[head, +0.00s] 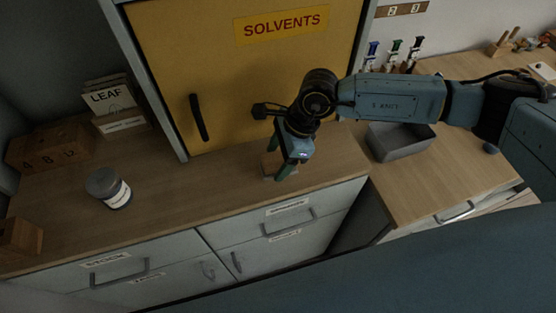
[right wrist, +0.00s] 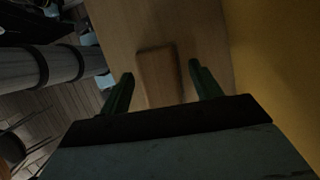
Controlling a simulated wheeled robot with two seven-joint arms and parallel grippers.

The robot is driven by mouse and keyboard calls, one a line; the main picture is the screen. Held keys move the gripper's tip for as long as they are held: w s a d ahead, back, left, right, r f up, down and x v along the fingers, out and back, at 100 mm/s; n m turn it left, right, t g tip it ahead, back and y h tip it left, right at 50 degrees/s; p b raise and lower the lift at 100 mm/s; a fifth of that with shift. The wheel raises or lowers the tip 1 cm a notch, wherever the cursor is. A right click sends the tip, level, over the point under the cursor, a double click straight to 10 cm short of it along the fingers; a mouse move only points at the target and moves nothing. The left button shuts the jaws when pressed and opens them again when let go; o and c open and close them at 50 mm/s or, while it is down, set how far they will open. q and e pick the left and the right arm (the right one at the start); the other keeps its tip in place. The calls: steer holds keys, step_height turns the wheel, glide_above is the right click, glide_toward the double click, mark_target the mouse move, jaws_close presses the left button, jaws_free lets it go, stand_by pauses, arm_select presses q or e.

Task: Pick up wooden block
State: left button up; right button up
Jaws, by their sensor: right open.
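The wooden block (right wrist: 158,77) lies on the wooden counter, between and just beyond the two green fingers of my right gripper (right wrist: 162,86) in the right wrist view. The fingers are open, with a gap on each side of the block. In the head view my right gripper (head: 281,172) points down at the counter in front of the yellow cabinet, and the block (head: 268,163) shows partly behind it. I cannot tell if the fingers touch the counter. My left gripper is not in view.
The yellow solvents cabinet (head: 240,85) stands close behind the gripper. A grey bin (head: 402,145) is to the right. The counter (head: 200,195) between jar and gripper is clear.

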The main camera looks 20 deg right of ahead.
mark_target(278, 157)
steer(key=c, duration=0.8)
steer(key=shift+r, duration=0.1)
step_height(278, 157, up, 10)
steer(key=shift+f, duration=0.1)
